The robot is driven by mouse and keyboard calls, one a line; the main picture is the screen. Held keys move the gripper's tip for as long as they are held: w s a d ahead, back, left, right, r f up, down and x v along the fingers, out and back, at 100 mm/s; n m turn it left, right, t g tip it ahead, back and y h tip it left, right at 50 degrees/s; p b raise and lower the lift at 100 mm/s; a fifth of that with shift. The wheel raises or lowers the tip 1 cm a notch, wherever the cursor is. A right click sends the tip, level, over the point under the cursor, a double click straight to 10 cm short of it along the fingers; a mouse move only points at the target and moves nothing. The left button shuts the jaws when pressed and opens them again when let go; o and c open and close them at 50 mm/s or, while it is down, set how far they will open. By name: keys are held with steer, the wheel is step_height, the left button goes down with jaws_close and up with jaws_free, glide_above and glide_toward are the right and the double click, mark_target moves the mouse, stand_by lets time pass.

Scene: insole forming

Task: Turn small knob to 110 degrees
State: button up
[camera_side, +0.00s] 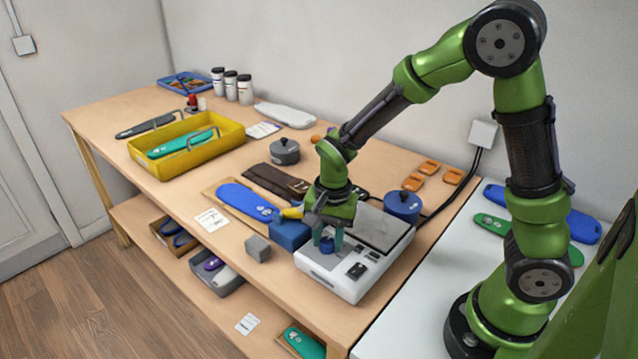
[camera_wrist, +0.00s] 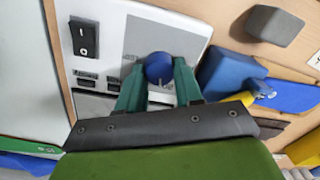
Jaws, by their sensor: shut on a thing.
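The small knob (camera_wrist: 159,67) is blue and round with a pale pointer line, seen from above in the wrist view. In the side view my gripper (camera_side: 328,237) covers part of the panel. The angle the knob is set to cannot be read.
A black rocker switch (camera_wrist: 84,38) is on the same panel. A blue block (camera_side: 290,234) stands close beside the machine, with a grey cube (camera_side: 258,248) near it. A blue insole (camera_side: 247,202) lies behind. A yellow tray (camera_side: 172,168) is farther left.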

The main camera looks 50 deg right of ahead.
mark_target(331, 243)
steer(key=m, duration=0.4)
steer(key=shift+r+m, duration=0.1)
steer(key=shift+m, duration=0.2)
steer(key=m, duration=0.4)
steer(key=shift+s, duration=0.1)
stand_by(0.4)
steer(key=o, duration=1)
steer(key=r, duration=1.1)
steer(key=s+r, duration=0.1)
steer(key=r, duration=0.4)
steer(key=shift+a+r, duration=0.15)
steer(key=shift+r, duration=0.25)
